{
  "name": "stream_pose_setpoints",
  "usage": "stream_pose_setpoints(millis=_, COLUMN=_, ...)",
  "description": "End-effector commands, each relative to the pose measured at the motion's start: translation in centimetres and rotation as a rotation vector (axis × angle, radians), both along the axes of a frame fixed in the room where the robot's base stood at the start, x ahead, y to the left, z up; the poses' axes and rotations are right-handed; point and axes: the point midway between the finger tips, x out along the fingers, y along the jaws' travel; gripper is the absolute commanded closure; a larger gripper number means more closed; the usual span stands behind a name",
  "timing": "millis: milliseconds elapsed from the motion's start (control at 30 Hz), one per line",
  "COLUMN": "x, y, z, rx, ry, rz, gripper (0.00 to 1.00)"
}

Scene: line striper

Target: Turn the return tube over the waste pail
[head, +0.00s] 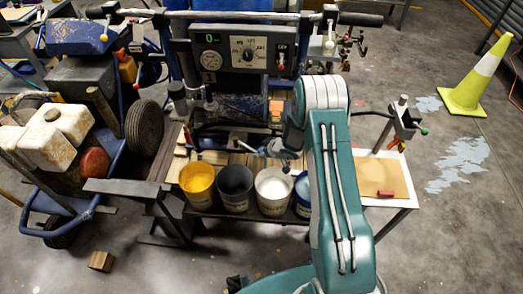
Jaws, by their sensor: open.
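My teal arm rises from the bottom right and bends over the bench. My gripper (277,152) shows only as a small dark shape below the wrist, open, just behind the white pail; its fingertips are hard to make out. A thin pale tube with a dark end (243,143), possibly the return tube, lies left of it, apart as far as I can tell. Four pails stand in a row: yellow (198,203), dark grey (235,206), white (272,208) and blue (301,208), the last partly hidden by my arm. I cannot tell which is the waste pail.
The striper's control panel (243,51) with gauge and dial stands behind the pails. A wheeled cart with a white jug (50,138) is at left. A board with a red object (386,193) lies at right. A yellow cone (476,80) stands on open floor; a wooden block (102,261) lies at front left.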

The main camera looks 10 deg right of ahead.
Motion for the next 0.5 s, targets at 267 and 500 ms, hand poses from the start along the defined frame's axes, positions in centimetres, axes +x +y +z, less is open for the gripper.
stream_pose_setpoints(millis=267, x=-0.01, y=0.01, z=0.03, rx=0.000, ry=0.000, rz=0.000, gripper=0.84)
stream_pose_setpoints(millis=500, x=0.03, y=0.01, z=0.00, rx=-0.001, ry=0.000, rz=-0.001, gripper=1.00)
